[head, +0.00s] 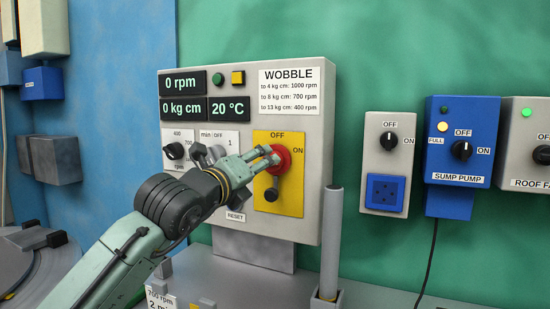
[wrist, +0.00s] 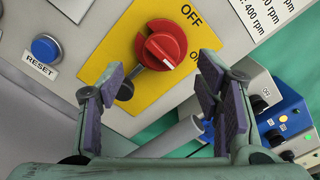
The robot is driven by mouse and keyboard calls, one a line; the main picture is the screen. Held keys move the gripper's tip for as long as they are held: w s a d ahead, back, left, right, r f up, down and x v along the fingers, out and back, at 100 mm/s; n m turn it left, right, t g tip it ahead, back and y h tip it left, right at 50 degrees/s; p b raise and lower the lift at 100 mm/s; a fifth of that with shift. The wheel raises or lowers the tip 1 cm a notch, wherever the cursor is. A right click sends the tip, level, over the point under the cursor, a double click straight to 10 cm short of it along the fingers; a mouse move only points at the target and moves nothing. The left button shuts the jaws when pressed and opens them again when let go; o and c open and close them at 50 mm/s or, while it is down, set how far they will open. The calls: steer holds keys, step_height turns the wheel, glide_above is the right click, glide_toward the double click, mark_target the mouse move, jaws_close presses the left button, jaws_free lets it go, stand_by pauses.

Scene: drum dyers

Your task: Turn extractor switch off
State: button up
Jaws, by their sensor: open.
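A red rotary switch (head: 282,158) sits on a yellow plate (head: 292,203) marked OFF at the top and ON at the right. No label reading extractor is legible. In the wrist view, the red switch (wrist: 163,46) has a pale line on its grip running across the panel, not toward OFF. My gripper (head: 266,158) is at the plate, right by the switch. In the wrist view, my gripper (wrist: 161,82) is open, its fingers on either side below the switch, with nothing between the pads. Contact cannot be told.
A blue RESET button (wrist: 45,48) is left of the fingers. A grey upright tube (head: 331,240) stands right of the panel. Further right are a grey switch box (head: 373,160) and the blue sump pump box (head: 478,115).

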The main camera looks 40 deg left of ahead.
steer(key=p+x, duration=0.1)
steer(key=x, duration=0.6)
steer(key=shift+s, duration=0.1)
steer(key=shift+c, duration=0.6)
steer(key=c, duration=1)
steer(key=shift+c, duration=0.2)
